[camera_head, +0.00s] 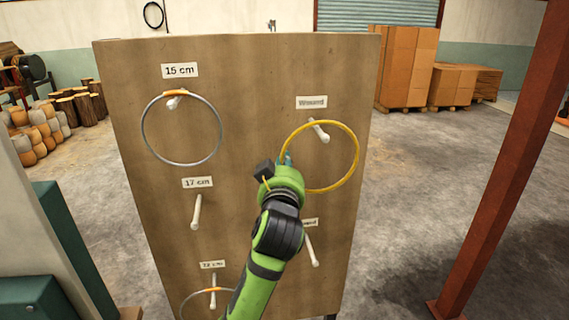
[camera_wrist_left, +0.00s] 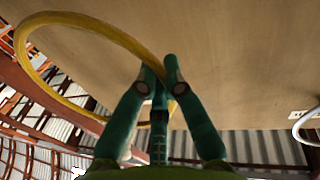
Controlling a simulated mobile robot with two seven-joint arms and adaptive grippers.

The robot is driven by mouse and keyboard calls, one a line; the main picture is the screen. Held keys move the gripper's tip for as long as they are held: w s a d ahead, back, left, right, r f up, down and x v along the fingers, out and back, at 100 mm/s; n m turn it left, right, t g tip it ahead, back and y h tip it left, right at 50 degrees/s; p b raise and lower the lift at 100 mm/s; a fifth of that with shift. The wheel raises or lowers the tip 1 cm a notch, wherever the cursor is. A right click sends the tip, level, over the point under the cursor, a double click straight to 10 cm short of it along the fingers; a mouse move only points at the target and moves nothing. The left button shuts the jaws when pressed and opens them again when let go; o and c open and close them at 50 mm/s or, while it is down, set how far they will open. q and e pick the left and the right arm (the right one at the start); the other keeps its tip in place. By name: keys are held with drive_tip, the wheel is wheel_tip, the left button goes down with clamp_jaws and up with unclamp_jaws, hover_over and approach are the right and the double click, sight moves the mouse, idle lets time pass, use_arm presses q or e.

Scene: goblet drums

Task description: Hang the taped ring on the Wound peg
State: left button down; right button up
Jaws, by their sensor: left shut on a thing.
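The yellow taped ring (camera_head: 357,155) is in my left gripper (camera_head: 285,163), pinched at its left side in front of the upright board. It also shows in the left wrist view (camera_wrist_left: 45,75), where the fingertips (camera_wrist_left: 160,82) close on it. The peg (camera_head: 319,131) under the upper right label, blurred but seemingly "Wound" (camera_head: 311,102), overlaps the ring's upper part in the head view. The peg's tip appears inside the ring's outline. I cannot tell whether the ring is around the peg or in front of it. My right gripper is not in view.
The wooden board (camera_head: 245,75) carries several other pegs. A grey ring (camera_head: 143,133) hangs on the 15 cm peg, and another ring (camera_head: 184,303) is at the lower left peg. The 17 cm peg (camera_head: 196,212) is bare. A red post (camera_head: 502,165) stands right.

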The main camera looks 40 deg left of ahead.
use_arm(q)
drive_tip(key=c, duration=1.3)
unclamp_jaws()
